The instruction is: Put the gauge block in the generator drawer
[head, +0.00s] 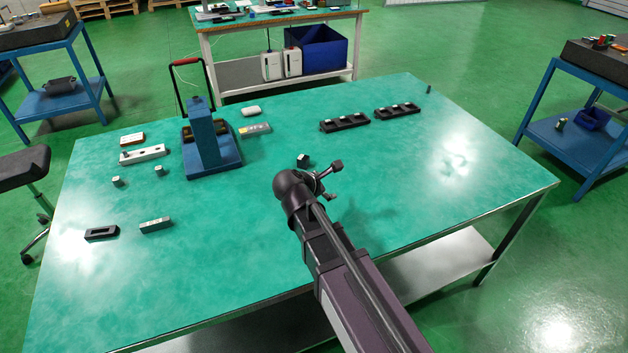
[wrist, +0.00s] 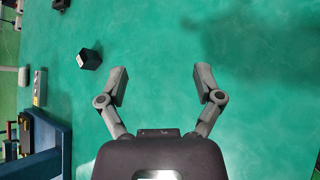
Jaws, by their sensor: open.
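My gripper (head: 334,181) is open and empty above the middle of the green table; its two spread fingers show in the wrist view (wrist: 162,75). A small dark block (head: 303,160) with a pale patch stands on the table just beyond the gripper. In the wrist view the dark block (wrist: 89,59) lies left of the fingers, apart from them. A grey oblong block (head: 155,225) lies at the left front of the table. I cannot tell which of these, if either, is the gauge block. No generator drawer is recognisable in either view.
A blue hand press (head: 206,140) with a red-gripped handle stands at the back left, beside several small parts. Two black trays (head: 345,122) (head: 397,110) with small pieces lie at the back. A black holder (head: 101,233) lies front left. The table's right side is mostly clear.

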